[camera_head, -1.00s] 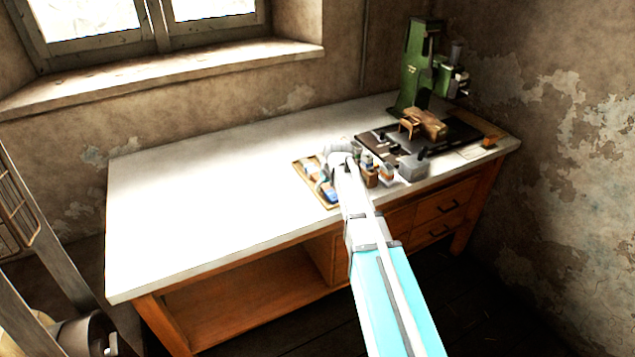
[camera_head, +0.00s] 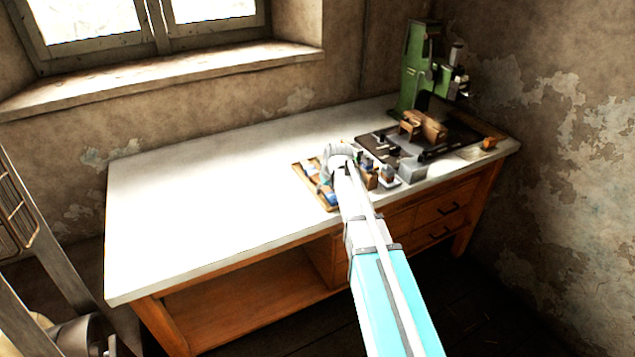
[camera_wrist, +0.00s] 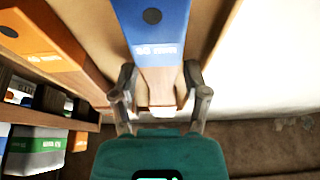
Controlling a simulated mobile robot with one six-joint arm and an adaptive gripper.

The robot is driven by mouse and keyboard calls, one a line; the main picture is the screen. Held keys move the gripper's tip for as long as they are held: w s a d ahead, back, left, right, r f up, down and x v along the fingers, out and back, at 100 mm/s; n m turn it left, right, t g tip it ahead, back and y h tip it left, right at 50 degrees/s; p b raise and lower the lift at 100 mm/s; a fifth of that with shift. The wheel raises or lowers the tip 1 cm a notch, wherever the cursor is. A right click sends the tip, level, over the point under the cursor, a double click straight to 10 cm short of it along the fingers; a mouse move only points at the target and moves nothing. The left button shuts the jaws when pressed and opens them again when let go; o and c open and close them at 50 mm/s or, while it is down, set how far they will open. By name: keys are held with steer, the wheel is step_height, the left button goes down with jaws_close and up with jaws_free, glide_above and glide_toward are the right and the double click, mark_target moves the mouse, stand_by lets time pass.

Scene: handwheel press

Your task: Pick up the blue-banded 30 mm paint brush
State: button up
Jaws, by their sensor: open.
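A blue-banded brush (camera_wrist: 152,30) runs down from the top of the wrist view, with a dark round hole and a white size label. My gripper (camera_wrist: 160,82) is open, with one finger on each side of the brush's lower, narrower part. I cannot tell whether either finger touches it. An orange-banded brush (camera_wrist: 38,42) lies to its left. In the head view my gripper (camera_head: 338,158) is over the right part of a tan board (camera_head: 303,166), and the arm hides much of what lies there.
In the wrist view, labelled pieces with green (camera_wrist: 38,143) and orange bands stand at lower left. In the head view, a grey box (camera_head: 412,169), a dark plate and a green press (camera_head: 413,70) stand to the right. The white bench top (camera_head: 200,200) is clear on the left.

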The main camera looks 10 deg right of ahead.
stand_by(0.5)
jaws_close()
